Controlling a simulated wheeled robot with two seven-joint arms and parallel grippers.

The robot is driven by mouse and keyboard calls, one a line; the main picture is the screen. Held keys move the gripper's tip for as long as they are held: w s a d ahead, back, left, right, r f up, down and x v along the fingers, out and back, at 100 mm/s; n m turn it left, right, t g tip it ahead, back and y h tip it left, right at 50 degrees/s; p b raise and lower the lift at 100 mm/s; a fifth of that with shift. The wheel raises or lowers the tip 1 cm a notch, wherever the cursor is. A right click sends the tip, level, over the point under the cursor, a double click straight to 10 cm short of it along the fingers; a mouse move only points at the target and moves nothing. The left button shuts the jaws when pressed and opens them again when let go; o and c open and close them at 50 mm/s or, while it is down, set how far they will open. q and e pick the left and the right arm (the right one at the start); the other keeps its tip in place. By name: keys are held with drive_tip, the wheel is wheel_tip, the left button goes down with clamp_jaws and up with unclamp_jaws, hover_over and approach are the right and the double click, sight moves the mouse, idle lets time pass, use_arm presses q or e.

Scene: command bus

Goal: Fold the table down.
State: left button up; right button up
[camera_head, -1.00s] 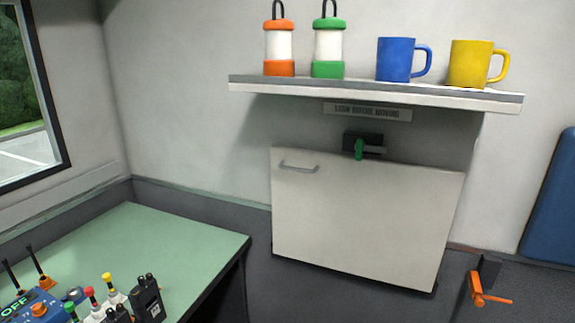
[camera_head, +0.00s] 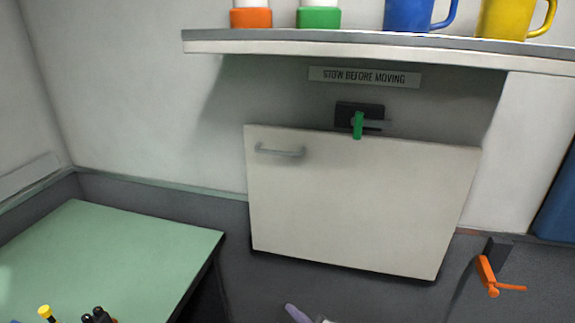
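The table (camera_head: 360,205) is a white panel standing upright against the wall below the shelf, with a grey bar handle (camera_head: 280,152) at its upper left. A dark latch (camera_head: 372,110) sits on the wall just above the panel's top edge. The latch's green tab (camera_head: 358,125) points down and overlaps that top edge. Neither of my grippers can be made out. A small lavender and grey piece (camera_head: 298,314) shows at the bottom edge, cut off; I cannot tell what it is.
A shelf (camera_head: 400,48) with lanterns and mugs juts out above the panel, over a "STOW BEFORE MOVING" sign (camera_head: 365,76). A green-topped desk (camera_head: 110,255) stands at the left. An orange lever (camera_head: 488,275) sticks out at the lower right. A blue panel (camera_head: 562,200) is at the right edge.

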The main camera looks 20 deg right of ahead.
drive_tip(key=w+r+n+t+h+b, duration=0.2)
drive_tip(key=w+r+n+t, duration=0.35)
drive_tip(key=r, duration=0.85)
drive_tip(key=t+h, duration=0.2)
drive_tip(key=h, duration=0.1)
approach(277, 154)
drive_tip(key=shift+n+g, duration=0.25)
drive_tip(key=shift+n, duration=0.1)
drive_tip(key=x, duration=0.7)
drive_tip(key=shift+w+r, duration=0.25)
drive_tip(key=shift+w, duration=0.05)
drive_tip(key=shift+w+d, duration=0.15)
drive_tip(key=shift+w, duration=0.3)
clamp_jaws()
